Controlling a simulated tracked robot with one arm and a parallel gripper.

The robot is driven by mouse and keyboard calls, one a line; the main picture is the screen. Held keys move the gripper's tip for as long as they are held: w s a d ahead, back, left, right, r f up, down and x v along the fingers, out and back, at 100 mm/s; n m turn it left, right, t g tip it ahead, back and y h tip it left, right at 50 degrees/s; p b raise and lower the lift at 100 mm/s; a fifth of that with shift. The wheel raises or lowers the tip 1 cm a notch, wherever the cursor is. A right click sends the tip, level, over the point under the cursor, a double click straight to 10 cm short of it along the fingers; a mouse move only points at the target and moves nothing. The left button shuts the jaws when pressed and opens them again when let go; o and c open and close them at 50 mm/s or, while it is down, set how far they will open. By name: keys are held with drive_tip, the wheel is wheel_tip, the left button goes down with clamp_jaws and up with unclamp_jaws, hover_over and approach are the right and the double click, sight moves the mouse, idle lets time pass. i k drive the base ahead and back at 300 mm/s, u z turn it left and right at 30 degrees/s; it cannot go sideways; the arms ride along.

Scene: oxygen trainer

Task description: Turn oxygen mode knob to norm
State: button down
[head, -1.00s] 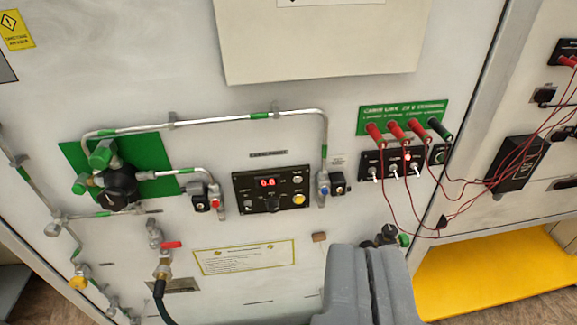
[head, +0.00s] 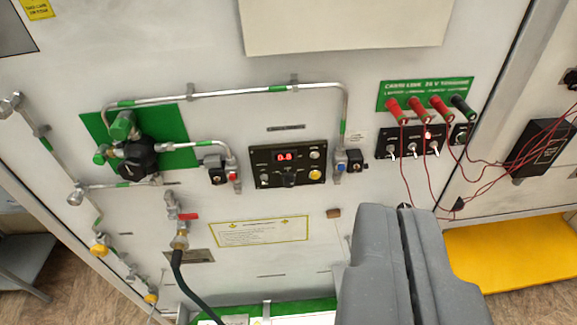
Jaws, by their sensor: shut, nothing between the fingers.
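The dark control panel (head: 293,166) is fixed on the white wall near the middle of the view. It has a red digital readout (head: 286,157), a yellow button (head: 314,175) and a black knob (head: 289,180) low in its middle. I cannot read the knob's labels or tell its setting, nor confirm it is the oxygen mode knob. My gripper (head: 404,209) is shut and empty, its two grey fingers side by side. It appears below and to the right of the panel, with its tips apart from the knob in the picture.
Metal pipes with a black regulator (head: 134,158) run left of and above the panel. A switch box (head: 425,144) with red plugs and hanging red wires is at right. A red-handled valve (head: 186,216) with a dark hose sits lower left. A yellow step (head: 510,255) is lower right.

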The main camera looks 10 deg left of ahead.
sight(288, 179)
drive_tip(key=u, duration=0.7)
drive_tip(key=k, duration=1.25)
drive_tip(key=z, duration=0.75)
drive_tip(key=i, duration=1)
drive_tip(key=u, duration=0.05)
